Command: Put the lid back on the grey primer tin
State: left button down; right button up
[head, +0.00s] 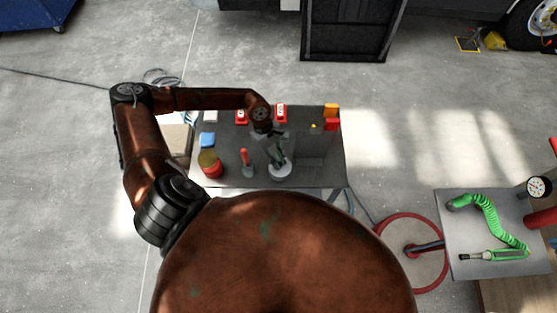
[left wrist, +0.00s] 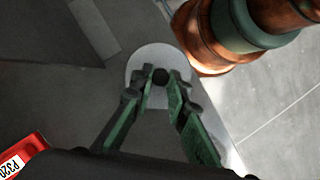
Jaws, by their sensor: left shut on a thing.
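A pale grey round lid (left wrist: 146,58) with a dark knob (left wrist: 160,75) shows in the left wrist view. My left gripper (left wrist: 161,82) is shut on the knob, with one green finger on each side of it. In the head view the gripper (head: 278,160) comes down over the pale round piece (head: 281,173) near the front edge of the grey worktop. I cannot tell whether the grey primer tin is under the lid, as the lid and fingers cover what is beneath. My right gripper is not in view.
On the worktop (head: 228,178), a red tin with a yellowish top (head: 209,164) and a red-handled tool (head: 245,160) stand left of the gripper. Red labelled boxes (head: 280,112) stand behind, a blue item (head: 207,139) at left, and yellow and red boxes (head: 331,124) at back right.

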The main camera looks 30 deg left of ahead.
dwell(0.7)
pick_arm(q)
jog(key=c, duration=1.8)
grip_release()
jog(key=shift+o, duration=0.3)
jog(key=o, duration=0.4)
jog(key=shift+r, duration=0.1)
jog(key=shift+r+p, duration=1.5)
jog(key=shift+r, duration=1.9)
